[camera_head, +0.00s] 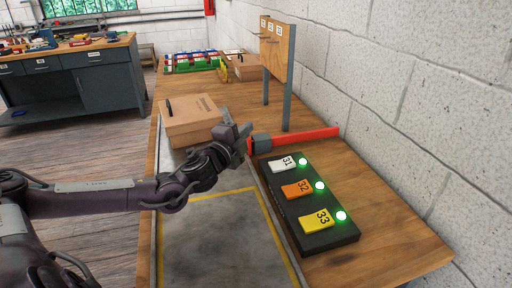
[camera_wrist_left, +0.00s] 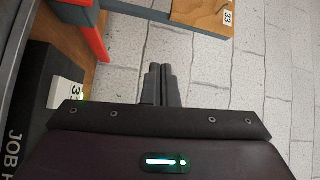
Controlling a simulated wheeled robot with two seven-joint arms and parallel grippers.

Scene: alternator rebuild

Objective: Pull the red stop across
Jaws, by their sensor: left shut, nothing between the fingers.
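The red stop (camera_head: 308,138) is a long red bar lying across the bench's back part, with a dark block (camera_head: 261,145) near its left end. It also shows at the upper left of the left wrist view (camera_wrist_left: 93,38). My left gripper (camera_head: 241,130) is shut and empty beside the bar's left end. In the left wrist view its closed fingers (camera_wrist_left: 160,70) are to the right of the bar, apart from it in that picture. The head view does not show clearly whether they touch. My right gripper is not in view.
A black box (camera_head: 327,236) with tags 31, 32, 33 and green lights sits in front of the bar. A cardboard box (camera_head: 190,121) stands behind my left arm. A tag board (camera_head: 277,49) stands on posts behind the bar. A white wall (camera_head: 420,100) bounds the right.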

